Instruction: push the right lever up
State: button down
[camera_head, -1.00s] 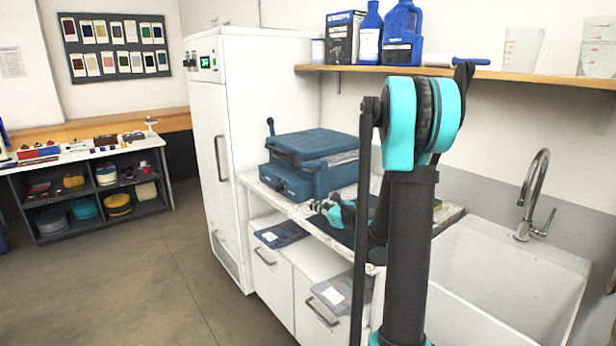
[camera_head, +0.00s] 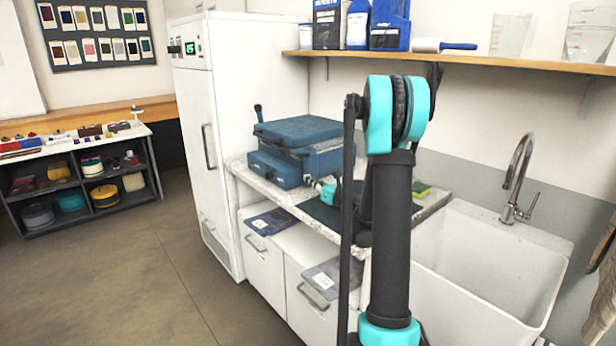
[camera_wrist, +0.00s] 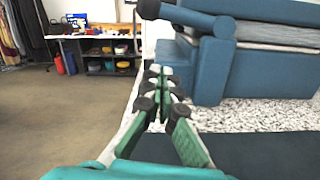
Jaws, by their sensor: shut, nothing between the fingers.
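A blue press-like machine (camera_head: 283,170) stands on the counter, and it also shows in the wrist view (camera_wrist: 206,72). A lever (camera_head: 259,113) stands upright at its left end. In the wrist view, a blue lever (camera_wrist: 190,15) with a dark rounded end reaches leftward from the machine's side, roughly level; it looks like the right lever. My gripper (camera_wrist: 160,80) is shut and empty, below this lever and left of the machine body, apart from both. In the head view, my gripper (camera_head: 312,183) is small beside the machine's right side. My arm hides part of the counter.
A sink (camera_head: 490,265) with a tap (camera_head: 516,180) lies to the right. A shelf (camera_head: 460,59) with bottles runs above. A white cabinet (camera_head: 215,130) stands left of the machine. A dark mat (camera_wrist: 265,153) lies on the counter. The floor (camera_head: 130,270) at left is clear.

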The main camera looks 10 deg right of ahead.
aim_at(298, 152)
jog(key=w+a+r, duration=0.3)
jog(key=w+r, duration=0.1)
jog(key=w, duration=0.4)
jog(key=shift+a, duration=0.35)
jog(key=shift+r, duration=0.25)
